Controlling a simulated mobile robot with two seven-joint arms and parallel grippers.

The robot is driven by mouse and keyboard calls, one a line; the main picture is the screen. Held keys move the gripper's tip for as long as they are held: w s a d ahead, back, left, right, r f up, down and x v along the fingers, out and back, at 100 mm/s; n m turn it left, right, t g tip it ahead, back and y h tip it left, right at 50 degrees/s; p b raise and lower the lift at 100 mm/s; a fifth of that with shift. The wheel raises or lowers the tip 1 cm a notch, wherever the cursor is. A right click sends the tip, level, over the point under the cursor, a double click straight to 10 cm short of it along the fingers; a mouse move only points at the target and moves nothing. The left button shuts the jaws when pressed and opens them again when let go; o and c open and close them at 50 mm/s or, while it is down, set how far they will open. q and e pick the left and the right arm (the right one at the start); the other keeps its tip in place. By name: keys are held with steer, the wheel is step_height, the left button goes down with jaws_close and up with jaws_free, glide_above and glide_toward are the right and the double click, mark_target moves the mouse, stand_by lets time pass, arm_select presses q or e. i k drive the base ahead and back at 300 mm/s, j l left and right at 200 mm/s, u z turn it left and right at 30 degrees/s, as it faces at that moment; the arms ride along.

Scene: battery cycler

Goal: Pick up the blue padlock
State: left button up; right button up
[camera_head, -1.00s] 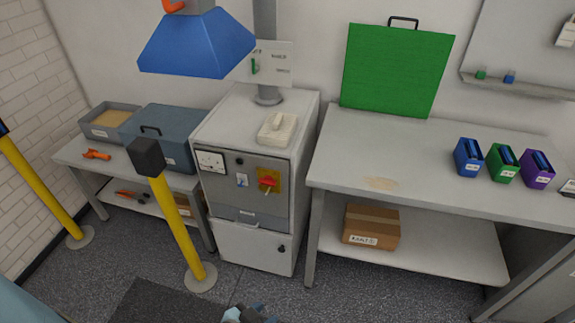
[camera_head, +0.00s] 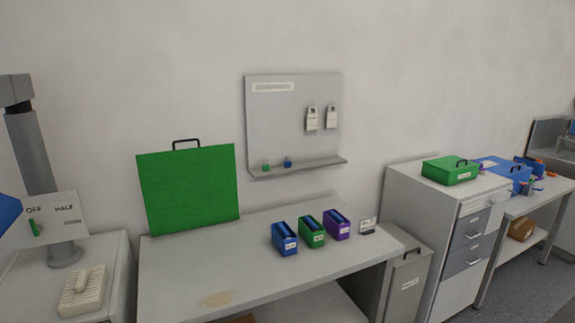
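A small blue object (camera_head: 288,162), which looks like the blue padlock, is on the narrow shelf (camera_head: 318,164) at the bottom of the grey wall board. It is too small to make out in detail. A similar small green object (camera_head: 266,167) is to its left on the same shelf. Neither of my grippers is in view.
The workbench (camera_head: 190,262) below the board holds a green panel (camera_head: 190,190) with a handle and blue (camera_head: 285,240), green (camera_head: 312,232) and purple (camera_head: 337,225) holders. Two white tags (camera_head: 312,118) hang on the board. A drawer cabinet (camera_head: 410,205) stands to the right.

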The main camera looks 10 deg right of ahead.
mark_target(286, 164)
steer(key=i+l, duration=0.3)
steer(key=l, duration=0.15)
steer(key=i+l, duration=0.25)
steer(key=l, duration=0.15)
steer(key=i+l+u, duration=0.3)
steer(key=l+u, duration=0.15)
steer(key=i+l+u, duration=0.2)
steer(key=l, duration=0.15)
steer(key=k, duration=0.1)
